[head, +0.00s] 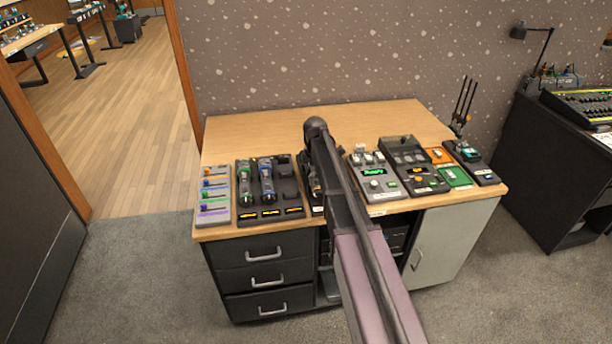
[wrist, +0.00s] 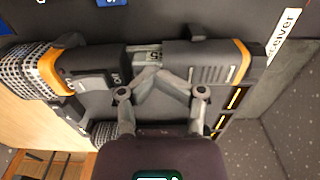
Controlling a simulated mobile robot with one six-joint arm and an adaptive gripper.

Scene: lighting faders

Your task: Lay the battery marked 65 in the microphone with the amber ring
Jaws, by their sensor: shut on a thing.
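The microphone with the amber ring (wrist: 90,68) lies across the wrist view, its mesh head at the left and amber bands near both ends. A small grey battery (wrist: 152,57) shows at the open gap in the middle of its body. Its printed mark is partly visible and looks like a 5; the rest is hard to read. My gripper (wrist: 160,76) is shut on the battery, right at the gap. I cannot tell whether the battery touches the compartment floor. In the head view my arm hides the gripper, the battery and most of this microphone.
A microphone with a green ring (head: 243,182) and one with a blue ring (head: 267,182) lie in a dark rack left of my arm. A fader panel (head: 213,197) stands further left. Control boxes (head: 374,180) stand to the right. The wooden desk top (head: 260,127) is clear behind.

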